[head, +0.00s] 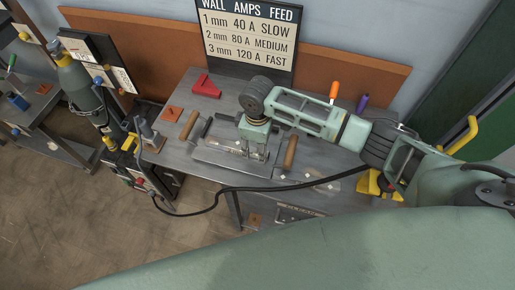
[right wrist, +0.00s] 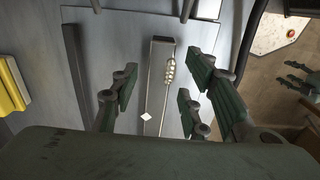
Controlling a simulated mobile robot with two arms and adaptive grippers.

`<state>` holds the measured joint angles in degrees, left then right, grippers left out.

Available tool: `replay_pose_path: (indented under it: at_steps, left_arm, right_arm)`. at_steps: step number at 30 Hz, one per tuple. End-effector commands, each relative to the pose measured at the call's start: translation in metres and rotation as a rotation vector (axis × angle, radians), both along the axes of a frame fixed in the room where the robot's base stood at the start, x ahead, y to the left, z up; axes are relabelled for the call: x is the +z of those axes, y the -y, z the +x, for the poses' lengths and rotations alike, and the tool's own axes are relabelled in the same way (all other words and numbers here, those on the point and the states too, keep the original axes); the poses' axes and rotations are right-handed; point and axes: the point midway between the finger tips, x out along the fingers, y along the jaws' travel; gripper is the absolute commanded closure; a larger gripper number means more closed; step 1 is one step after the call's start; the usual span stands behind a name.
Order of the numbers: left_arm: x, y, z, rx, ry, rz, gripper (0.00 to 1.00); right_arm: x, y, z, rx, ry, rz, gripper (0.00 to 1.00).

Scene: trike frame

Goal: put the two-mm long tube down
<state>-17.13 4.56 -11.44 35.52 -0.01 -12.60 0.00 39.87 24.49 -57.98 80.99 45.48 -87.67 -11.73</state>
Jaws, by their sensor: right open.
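In the right wrist view a slim grey tube (right wrist: 153,85) with a row of shiny beads along one side lies on a grey plate. I take it for the two-mm long tube, but its thickness cannot be read. My right gripper (head: 256,157) points down over the grey plate on the table. In its wrist view its fingers (right wrist: 160,105) are spread on both sides of the tube, with visible gaps. The tube is not clear in the head view. Dark finger-like parts (right wrist: 300,82) at the wrist view's right edge may be my left gripper; their state is unclear.
The workbench (head: 330,185) carries brown handles (head: 290,153), a red angled block (head: 205,86), an orange-topped item (head: 334,91) and a purple item (head: 363,102). A sign (head: 250,35) stands behind. A black cable (head: 270,188) crosses the front. A gas cylinder (head: 75,85) stands left.

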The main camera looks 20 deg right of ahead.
Motion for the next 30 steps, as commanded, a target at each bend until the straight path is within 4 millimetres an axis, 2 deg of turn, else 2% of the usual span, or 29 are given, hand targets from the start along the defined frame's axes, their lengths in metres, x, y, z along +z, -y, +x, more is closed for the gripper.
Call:
replay_pose_path:
  at_steps: [9,15,20,30]
  left_arm:
    - [-0.007,0.0,-0.001,0.0,-0.002,0.0,0.53]
    - [-0.01,0.0,-0.002,0.0,-0.002,0.0,0.53]
    - [-0.01,0.0,-0.002,-0.001,-0.002,0.0,0.53]
    - [-0.01,0.0,-0.002,-0.001,-0.002,0.0,0.53]
  right_arm:
    - [0.068,0.0,0.001,0.0,0.004,0.001,0.58]
    - [0.097,0.0,0.001,0.0,0.003,0.001,0.58]
    - [0.105,0.0,0.0,-0.001,-0.001,-0.001,0.58]
    - [0.105,0.0,0.0,-0.001,-0.001,-0.001,0.58]
